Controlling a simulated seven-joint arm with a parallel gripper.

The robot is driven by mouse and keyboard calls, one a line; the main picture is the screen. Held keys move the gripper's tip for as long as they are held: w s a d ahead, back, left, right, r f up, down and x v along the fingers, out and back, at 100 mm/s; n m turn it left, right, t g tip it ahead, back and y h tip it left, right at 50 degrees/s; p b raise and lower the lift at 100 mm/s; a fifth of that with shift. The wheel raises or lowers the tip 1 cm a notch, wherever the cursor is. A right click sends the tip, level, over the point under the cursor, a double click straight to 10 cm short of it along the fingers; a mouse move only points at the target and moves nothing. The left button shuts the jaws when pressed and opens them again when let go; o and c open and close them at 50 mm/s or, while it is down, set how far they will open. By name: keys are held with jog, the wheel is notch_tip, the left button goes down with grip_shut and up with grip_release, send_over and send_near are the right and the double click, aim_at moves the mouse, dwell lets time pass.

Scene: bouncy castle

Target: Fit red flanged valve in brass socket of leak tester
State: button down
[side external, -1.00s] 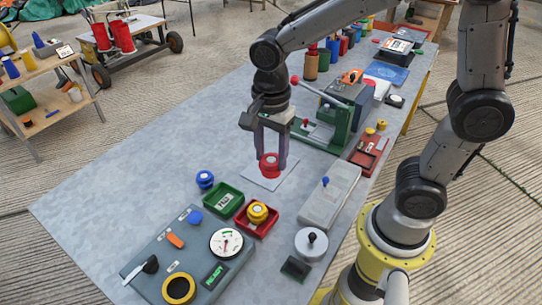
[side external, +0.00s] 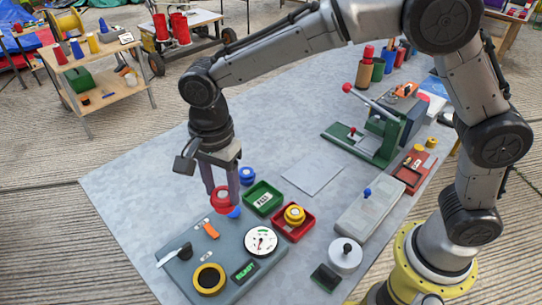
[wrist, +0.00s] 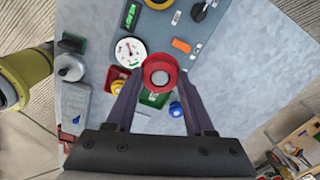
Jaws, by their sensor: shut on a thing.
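My gripper (side external: 222,190) is shut on the red flanged valve (side external: 221,201), which hangs upright between the fingertips. In the wrist view the valve (wrist: 160,74) shows as a red ring with a pale centre. I hold it above the back edge of the leak tester (side external: 190,254), near its blue knob (side external: 235,212). The tester is a grey-blue box with a dial gauge (side external: 261,241) and a green READY display (side external: 246,270). Its brass socket (side external: 209,279) is a yellow ring with a dark opening at the front, apart from the valve.
A blue valve (side external: 246,175), a green tray (side external: 263,198) and a red tray (side external: 294,224) with a yellow valve (side external: 294,214) stand beside the tester. A black lever (side external: 174,255) and orange switch (side external: 211,230) rise from its top. The table's left is clear.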

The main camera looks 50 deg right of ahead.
jog(key=shift+s+a+f+n, duration=0.45)
jog(key=shift+s+a+f, duration=0.3)
jog(key=shift+a+f, duration=0.85)
jog(key=shift+s+a+f+n, duration=0.4)
jog(key=shift+s+a+f, duration=0.35)
jog(key=shift+a+f, duration=0.85)
jog(key=shift+s+a+f+n, duration=0.45)
jog(key=shift+s+a+f, duration=0.3)
jog(key=shift+a+f, duration=0.85)
jog(key=shift+f, duration=1.45)
dwell(0.8)
jog(key=shift+c, duration=1)
grip_release()
jog(key=shift+o, duration=0.4)
jog(key=shift+o, duration=0.6)
jog(key=shift+r, duration=0.1)
